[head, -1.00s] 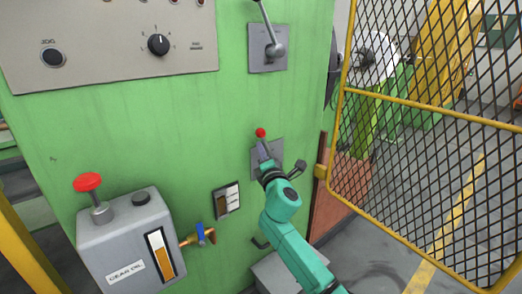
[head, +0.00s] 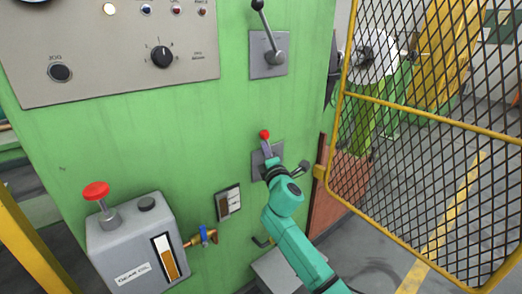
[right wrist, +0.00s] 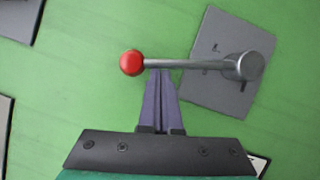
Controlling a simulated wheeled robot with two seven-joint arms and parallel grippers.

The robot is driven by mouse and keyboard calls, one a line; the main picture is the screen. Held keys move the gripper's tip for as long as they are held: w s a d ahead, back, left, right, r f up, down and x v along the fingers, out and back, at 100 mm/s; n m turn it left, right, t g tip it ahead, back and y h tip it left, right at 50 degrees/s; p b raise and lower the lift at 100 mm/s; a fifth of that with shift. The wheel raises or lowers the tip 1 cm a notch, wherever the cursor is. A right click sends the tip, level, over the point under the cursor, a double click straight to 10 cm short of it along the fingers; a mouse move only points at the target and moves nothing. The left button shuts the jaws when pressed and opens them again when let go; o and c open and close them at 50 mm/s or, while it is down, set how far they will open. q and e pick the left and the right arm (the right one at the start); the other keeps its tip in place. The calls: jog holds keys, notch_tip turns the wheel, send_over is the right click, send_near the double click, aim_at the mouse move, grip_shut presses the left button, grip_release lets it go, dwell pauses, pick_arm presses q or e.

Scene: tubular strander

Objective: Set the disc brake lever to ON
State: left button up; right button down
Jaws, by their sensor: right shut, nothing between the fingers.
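A lever with a red ball knob (head: 264,134) is on a grey plate (head: 257,166) low on the green machine front; I take it as the disc brake lever, but its plate marks are too small to read. In the right wrist view its grey shaft (right wrist: 195,64) runs from the round hub at right to the red ball (right wrist: 131,63) at left. My right gripper (head: 267,151) is shut and empty. Its purple fingertips (right wrist: 160,74) are at the shaft just beside the ball; whether they touch cannot be told. My left gripper is not in view.
Above is another lever (head: 273,57) with a black knob. A yellow-framed mesh guard (head: 430,120) stands close at right of my arm.

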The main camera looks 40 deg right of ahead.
jog(key=d+r+m+g+y+p, duration=0.1)
jog(key=d+m+p, duration=0.6)
jog(key=p, duration=0.9)
jog(key=shift+s+d+r+g+y, duration=0.2)
jog(key=shift+d+g+y, duration=0.3)
jog(key=shift+d+g, duration=0.4)
jog(key=shift+m, duration=0.3)
